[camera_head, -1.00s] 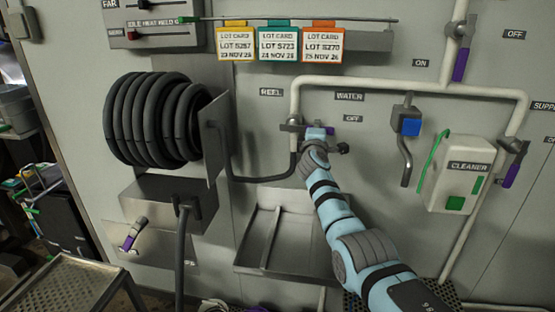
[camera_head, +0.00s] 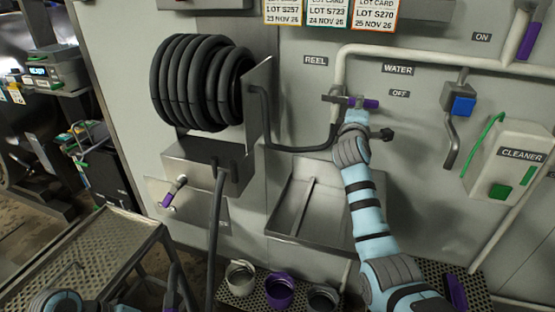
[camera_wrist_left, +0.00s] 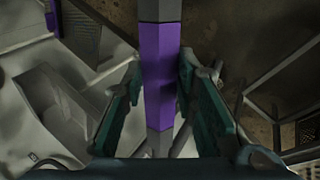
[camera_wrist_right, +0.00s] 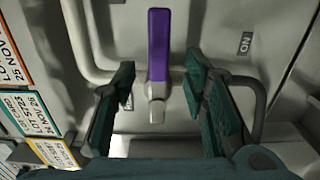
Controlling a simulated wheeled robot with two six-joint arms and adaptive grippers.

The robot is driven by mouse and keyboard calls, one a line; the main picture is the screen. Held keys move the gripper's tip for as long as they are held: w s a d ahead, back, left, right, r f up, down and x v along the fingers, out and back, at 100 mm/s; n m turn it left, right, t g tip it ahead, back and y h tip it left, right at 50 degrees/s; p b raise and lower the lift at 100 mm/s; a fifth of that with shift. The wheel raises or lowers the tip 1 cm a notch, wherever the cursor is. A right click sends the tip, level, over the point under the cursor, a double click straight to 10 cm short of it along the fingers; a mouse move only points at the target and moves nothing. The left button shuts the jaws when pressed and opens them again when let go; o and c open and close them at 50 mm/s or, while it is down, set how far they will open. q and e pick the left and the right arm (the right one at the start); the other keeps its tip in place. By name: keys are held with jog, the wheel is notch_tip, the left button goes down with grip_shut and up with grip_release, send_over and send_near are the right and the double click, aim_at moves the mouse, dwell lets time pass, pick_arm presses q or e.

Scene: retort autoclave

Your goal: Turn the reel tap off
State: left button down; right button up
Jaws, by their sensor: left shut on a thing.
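The reel tap (camera_head: 334,97) sits on the white pipe below the REEL label. My right gripper (camera_head: 354,117) is at the tap, in front of the handle. In the right wrist view the purple handle (camera_wrist_right: 159,45) stands between and beyond the open fingers (camera_wrist_right: 160,80), with a gap on both sides. In the left wrist view my left gripper (camera_wrist_left: 160,95) is shut on a purple and grey bar (camera_wrist_left: 159,72). That bar cannot be made out in the head view.
A black hose reel (camera_head: 203,83) hangs left of the tap. A metal sink (camera_head: 310,200) is below it. A blue-buttoned dispenser (camera_head: 461,105) and a cleaner box (camera_head: 510,160) are to the right. A perforated metal table (camera_head: 100,240) stands lower left; several cups are on a low grid.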

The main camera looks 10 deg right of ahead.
jog(key=v, duration=0.6)
